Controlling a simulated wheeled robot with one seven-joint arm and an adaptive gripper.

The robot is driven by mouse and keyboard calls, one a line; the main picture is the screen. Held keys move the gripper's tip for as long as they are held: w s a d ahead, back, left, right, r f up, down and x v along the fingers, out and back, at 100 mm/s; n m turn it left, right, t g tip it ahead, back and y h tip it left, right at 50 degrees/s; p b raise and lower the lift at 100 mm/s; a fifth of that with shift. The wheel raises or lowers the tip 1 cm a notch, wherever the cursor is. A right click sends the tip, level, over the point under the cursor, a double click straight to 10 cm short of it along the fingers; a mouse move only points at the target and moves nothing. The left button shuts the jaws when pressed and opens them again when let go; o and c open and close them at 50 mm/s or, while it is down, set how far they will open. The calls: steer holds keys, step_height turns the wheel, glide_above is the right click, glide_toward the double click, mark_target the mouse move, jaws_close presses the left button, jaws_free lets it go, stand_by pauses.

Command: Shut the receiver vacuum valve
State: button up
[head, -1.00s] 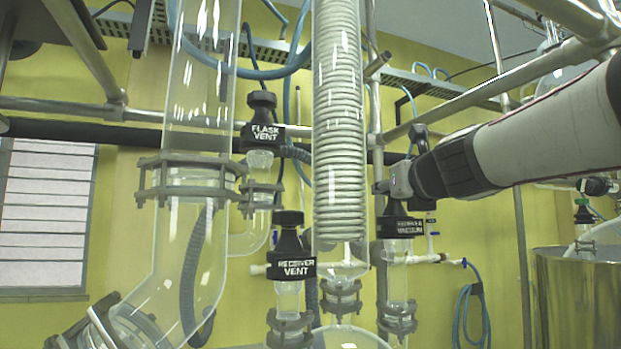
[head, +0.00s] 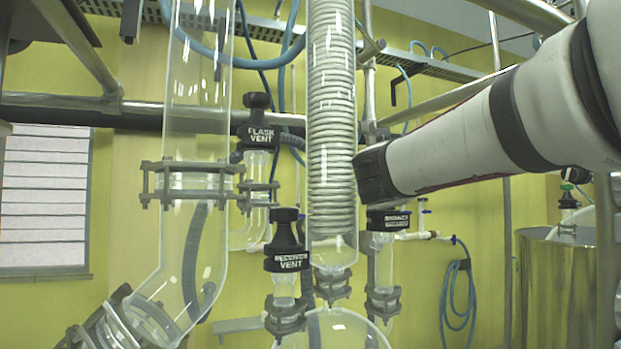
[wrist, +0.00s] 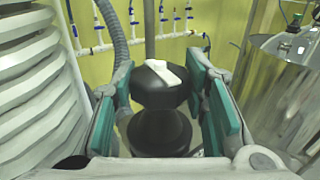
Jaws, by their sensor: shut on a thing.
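The receiver vacuum valve (head: 388,220) has a black collar with a small, blurred white label, on a glass neck right of the coiled condenser in the head view. My arm covers its top there. In the wrist view its black knob (wrist: 160,132) stands upright, with a white stripe across the top. My gripper (wrist: 163,82) is shut on this knob, one teal-padded finger on each side. The head view hides my fingers behind my arm. Whether the valve is open or shut I cannot tell.
The glass condenser (head: 332,130) stands close left of the valve. The receiver vent (head: 286,258) and the flask vent (head: 259,140) are further left. A steel vessel (head: 553,290) stands at the right. Metal rails (head: 445,105) cross behind my arm.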

steer(key=shift+m+g+h, duration=0.3)
steer(key=shift+m+h, duration=0.2)
steer(key=shift+h, duration=0.3)
steer(key=o, duration=1.2)
steer(key=shift+a, duration=0.15)
steer(key=shift+s+a, duration=0.15)
steer(key=shift+s, duration=0.2)
steer(key=v, duration=0.7)
steer(key=shift+s, duration=0.1)
